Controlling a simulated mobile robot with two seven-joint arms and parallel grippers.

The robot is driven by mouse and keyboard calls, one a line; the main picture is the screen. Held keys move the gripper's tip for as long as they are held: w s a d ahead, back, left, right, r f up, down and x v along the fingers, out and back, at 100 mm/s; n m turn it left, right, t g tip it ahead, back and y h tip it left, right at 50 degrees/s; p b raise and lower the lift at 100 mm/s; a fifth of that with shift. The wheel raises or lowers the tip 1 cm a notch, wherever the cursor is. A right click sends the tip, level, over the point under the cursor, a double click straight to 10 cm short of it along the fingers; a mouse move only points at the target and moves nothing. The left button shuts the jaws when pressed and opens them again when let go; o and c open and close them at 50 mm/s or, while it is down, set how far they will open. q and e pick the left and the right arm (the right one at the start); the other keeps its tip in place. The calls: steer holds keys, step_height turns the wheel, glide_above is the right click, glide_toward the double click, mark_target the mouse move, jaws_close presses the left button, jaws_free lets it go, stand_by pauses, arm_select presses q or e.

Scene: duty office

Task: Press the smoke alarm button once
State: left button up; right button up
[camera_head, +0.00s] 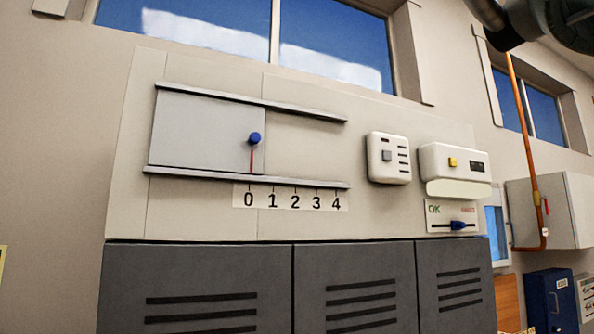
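A white box with rounded corners (402,171) is mounted on the pale wall panel, right of centre. It has a grey square button (387,156) on its left half and dark slots on its right; it looks like the smoke alarm. To its right is a wider white unit (435,160) with a yellow button (453,162) and a small dark display. Nothing touches either button. Neither of my grippers shows; a dark rounded arm part cuts into the top right corner, well away from the buttons.
A grey sliding plate (200,130) with a blue knob (254,138) sits between two rails, above a 0–4 scale (291,198). An OK-marked slider (459,225) is below the wider unit. Grey lockers (240,270) stand below; an orange pipe (523,120) runs at right.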

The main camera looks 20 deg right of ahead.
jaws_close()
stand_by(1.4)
